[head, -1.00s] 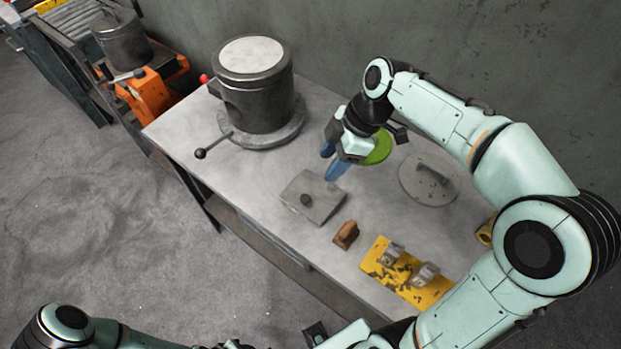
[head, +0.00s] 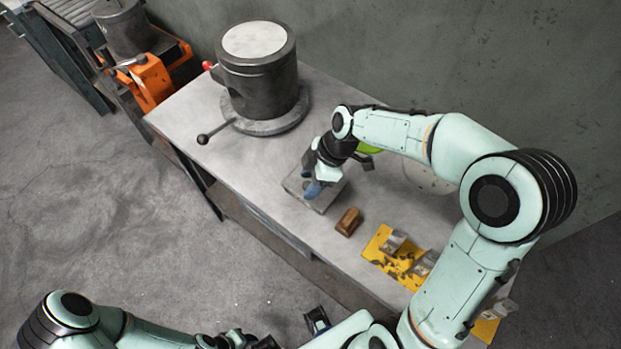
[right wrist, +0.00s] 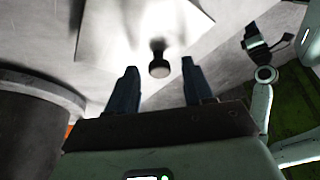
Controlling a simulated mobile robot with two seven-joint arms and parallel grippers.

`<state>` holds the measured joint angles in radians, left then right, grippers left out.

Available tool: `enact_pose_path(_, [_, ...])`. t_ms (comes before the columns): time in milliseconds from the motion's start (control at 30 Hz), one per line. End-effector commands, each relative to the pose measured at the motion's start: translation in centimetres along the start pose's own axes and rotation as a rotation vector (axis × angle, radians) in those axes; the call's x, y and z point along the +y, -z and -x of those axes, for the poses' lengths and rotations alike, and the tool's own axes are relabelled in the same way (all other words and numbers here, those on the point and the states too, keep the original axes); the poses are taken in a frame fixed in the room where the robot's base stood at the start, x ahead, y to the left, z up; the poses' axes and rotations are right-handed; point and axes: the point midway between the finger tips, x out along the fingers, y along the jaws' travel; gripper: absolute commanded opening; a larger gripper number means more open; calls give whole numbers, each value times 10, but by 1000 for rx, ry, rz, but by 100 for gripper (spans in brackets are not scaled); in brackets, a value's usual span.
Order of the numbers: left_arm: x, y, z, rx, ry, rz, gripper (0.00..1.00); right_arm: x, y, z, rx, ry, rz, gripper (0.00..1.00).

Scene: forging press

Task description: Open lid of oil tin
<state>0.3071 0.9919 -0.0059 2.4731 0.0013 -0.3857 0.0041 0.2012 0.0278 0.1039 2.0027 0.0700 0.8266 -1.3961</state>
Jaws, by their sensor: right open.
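The oil tin (head: 326,200) is a low, square grey box on the bench, with its flat lid partly hidden under my right gripper in the head view. In the right wrist view the pale lid (right wrist: 125,35) shows a small dark knob (right wrist: 158,64). My right gripper (head: 310,187) is open over the tin. In the right wrist view its two blue fingers (right wrist: 159,72) appear on either side of the knob; I cannot tell whether they touch it. My left arm crosses the lower left of the head view; its gripper's jaw state is unclear.
A large dark cylinder (head: 262,85) on a round base, with a ball-ended lever (head: 203,139), stands behind left. A brown block (head: 348,222) and a yellow plate (head: 385,242) with metal pieces lie in front right. A round grey disc (head: 428,178) lies partly behind my right arm.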

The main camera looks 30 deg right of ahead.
Motion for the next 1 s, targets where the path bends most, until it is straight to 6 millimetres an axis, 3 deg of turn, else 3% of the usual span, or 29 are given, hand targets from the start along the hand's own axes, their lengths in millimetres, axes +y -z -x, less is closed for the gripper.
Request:
enact_pose_path(167, [0, 0, 0, 0, 0, 0, 43, 0, 0, 0, 0, 0, 0, 52])
enact_pose_path(333, [0, 0, 0, 0, 0, 0, 43, 0, 0, 0, 0, 0, 0, 0])
enact_pose_path(667, [0, 0, 1, 0, 0, 0, 43, 2, 0, 3, 15, 12, -7, 0])
enact_pose_path(1000, [2, 2, 5, 3, -1, -1, 43, 11, -3, 20, 149, 134, -61, 0])
